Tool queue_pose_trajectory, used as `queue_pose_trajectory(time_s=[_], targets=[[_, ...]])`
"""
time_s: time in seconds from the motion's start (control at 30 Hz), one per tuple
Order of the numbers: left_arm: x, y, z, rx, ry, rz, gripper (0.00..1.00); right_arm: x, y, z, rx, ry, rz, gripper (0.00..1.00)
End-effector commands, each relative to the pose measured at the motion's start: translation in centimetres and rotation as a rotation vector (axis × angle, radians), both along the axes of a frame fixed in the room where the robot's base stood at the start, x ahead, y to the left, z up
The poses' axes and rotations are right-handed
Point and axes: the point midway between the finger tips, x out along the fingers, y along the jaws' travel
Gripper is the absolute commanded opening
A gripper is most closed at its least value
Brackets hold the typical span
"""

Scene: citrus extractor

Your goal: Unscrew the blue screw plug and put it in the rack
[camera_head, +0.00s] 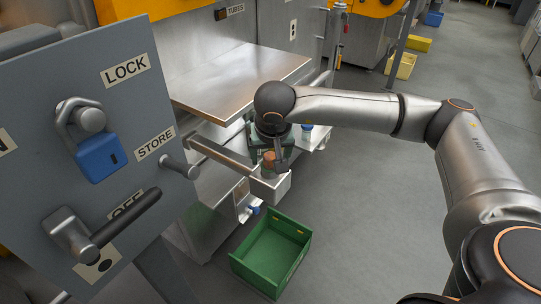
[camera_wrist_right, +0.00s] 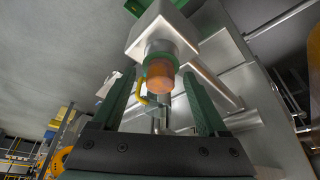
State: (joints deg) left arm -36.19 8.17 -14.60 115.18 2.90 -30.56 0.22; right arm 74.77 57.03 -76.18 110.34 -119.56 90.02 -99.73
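No blue screw plug shows clearly. A small blue-topped piece (camera_head: 308,127) stands on the machine's ledge just right of my right gripper, and another small blue part (camera_head: 253,210) sits low by the machine's base. I cannot tell whether either is the plug. My right gripper (camera_head: 268,147) points down at a metal box (camera_head: 282,187) on the end of a bar. In the wrist view its green fingers (camera_wrist_right: 160,78) are apart, with an orange cylinder (camera_wrist_right: 160,77) on a grey neck between or just beyond them. Contact cannot be told. My left gripper is out of view. I cannot make out a rack.
A grey panel (camera_head: 60,180) with a blue padlock (camera_head: 101,157) and a black-handled lever (camera_head: 125,217) fills the left. A steel table (camera_head: 240,80) lies behind the gripper. A green crate (camera_head: 272,252) is on the floor. Floor to the right is open.

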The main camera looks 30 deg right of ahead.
Motion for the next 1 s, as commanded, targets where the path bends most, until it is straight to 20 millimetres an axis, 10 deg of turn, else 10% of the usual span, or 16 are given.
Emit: queue_pose_trajectory(time_s=[0.27,1.0], targets=[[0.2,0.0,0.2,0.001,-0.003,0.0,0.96,-0.3,0.2,1.0,0.001,-0.003,0.001,0.77],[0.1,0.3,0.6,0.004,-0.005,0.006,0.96,-4.0,2.3,11.3,-0.001,-0.002,0.0,0.77]])
